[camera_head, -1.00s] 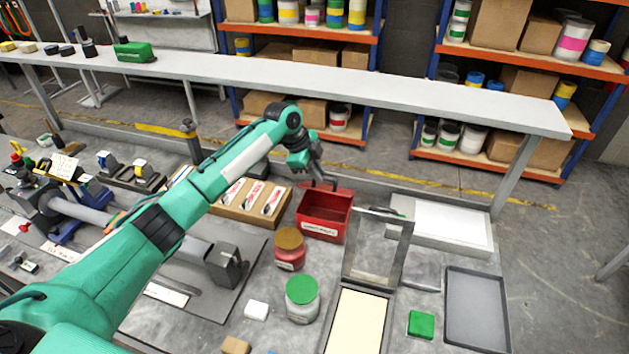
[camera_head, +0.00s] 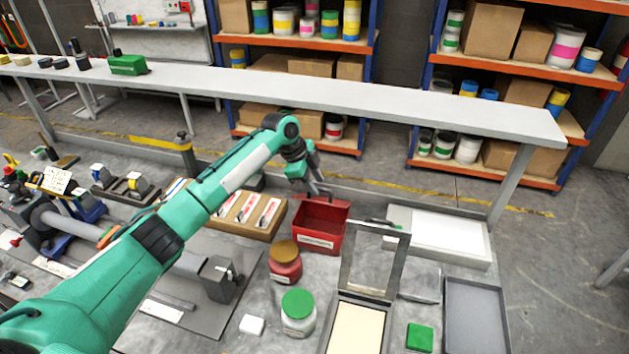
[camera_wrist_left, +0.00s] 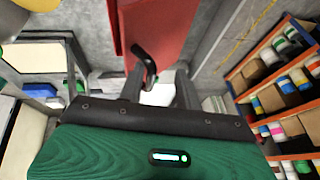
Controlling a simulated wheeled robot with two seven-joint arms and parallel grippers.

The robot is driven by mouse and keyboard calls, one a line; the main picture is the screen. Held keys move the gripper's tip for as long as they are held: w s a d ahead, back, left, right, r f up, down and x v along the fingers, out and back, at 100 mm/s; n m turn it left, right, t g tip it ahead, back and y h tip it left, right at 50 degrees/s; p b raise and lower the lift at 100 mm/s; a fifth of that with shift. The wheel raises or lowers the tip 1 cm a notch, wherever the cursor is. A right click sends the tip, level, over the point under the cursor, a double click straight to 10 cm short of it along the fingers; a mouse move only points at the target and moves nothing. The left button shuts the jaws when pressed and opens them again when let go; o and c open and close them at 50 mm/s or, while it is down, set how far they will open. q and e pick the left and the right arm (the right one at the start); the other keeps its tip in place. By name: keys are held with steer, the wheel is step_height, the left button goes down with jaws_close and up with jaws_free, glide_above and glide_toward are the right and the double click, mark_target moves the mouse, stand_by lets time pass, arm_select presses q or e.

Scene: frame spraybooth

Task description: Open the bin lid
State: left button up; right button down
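The red bin (camera_head: 318,242) stands on the grey bench beyond the jars, with a pale label on its front. Its top looks dark red in the head view; I cannot tell how far its lid is raised. In the left wrist view a red panel (camera_wrist_left: 160,28) and a curved black handle (camera_wrist_left: 146,63) show ahead of the fingers. My left gripper (camera_head: 322,190) is over the bin's far part. Its fingers (camera_wrist_left: 158,92) are apart, with the handle near their tips; contact is unclear. My right gripper is not in view.
A red jar with a brown lid (camera_head: 285,262) and a green-lidded jar (camera_head: 298,312) stand nearer. A tilted framed panel (camera_head: 374,262) stands close right of the bin. A wooden tray (camera_head: 238,222) is at its left, a white-topped tray (camera_head: 440,232) at its right.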

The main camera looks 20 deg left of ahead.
arm_select(q)
steer(key=shift+a, duration=0.2)
stand_by(0.3)
steer(key=shift+r, duration=0.1)
steer(key=shift+a+r, duration=0.1)
steer(key=shift+r, duration=0.1)
steer(key=b+v, duration=0.4)
steer(key=v, duration=0.9)
steer(key=shift+r+b, duration=0.2)
steer(key=shift+b, duration=0.2)
steer(key=shift+d, duration=0.2)
steer(key=shift+c, duration=0.3)
